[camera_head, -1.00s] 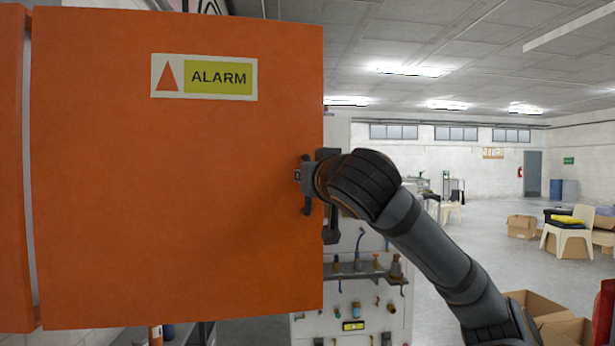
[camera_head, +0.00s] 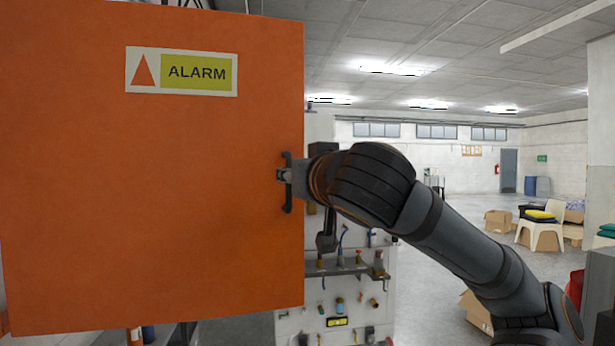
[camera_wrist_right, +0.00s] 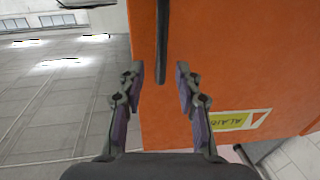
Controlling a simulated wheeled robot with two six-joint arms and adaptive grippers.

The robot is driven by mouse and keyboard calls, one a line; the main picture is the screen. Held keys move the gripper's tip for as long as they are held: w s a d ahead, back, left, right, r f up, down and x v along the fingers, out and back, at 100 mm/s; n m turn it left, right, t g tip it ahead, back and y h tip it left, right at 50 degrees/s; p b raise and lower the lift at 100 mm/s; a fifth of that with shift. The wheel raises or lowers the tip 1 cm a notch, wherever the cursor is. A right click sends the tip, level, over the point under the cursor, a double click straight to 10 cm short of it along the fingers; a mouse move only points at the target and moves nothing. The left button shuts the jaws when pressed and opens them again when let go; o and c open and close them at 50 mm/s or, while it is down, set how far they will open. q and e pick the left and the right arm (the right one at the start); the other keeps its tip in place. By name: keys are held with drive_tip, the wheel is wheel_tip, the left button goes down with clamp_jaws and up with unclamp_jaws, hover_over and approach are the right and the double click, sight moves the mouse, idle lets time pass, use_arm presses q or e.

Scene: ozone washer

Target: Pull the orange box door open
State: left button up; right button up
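The orange box door (camera_head: 150,190) fills the left of the head view and carries an ALARM label (camera_head: 181,72). Its dark vertical handle (camera_head: 288,198) is near the door's right edge. My right gripper (camera_head: 283,175) is at the handle, its arm coming in from the right. In the right wrist view the gripper (camera_wrist_right: 160,78) is open, with a finger on each side of the handle's end (camera_wrist_right: 162,45) and gaps between. The orange door (camera_wrist_right: 225,55) lies beyond. I cannot tell how far the door stands open. My left gripper is not in view.
A white tool panel (camera_head: 345,300) with hanging tools stands behind the door's right edge. Cardboard boxes (camera_head: 497,222) and a white chair (camera_head: 545,232) stand farther right. Open floor (camera_head: 425,290) lies between.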

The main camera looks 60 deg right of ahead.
drive_tip(key=v, duration=0.6)
drive_tip(key=shift+s+a, duration=0.2)
drive_tip(key=shift+f, duration=0.1)
idle(0.4)
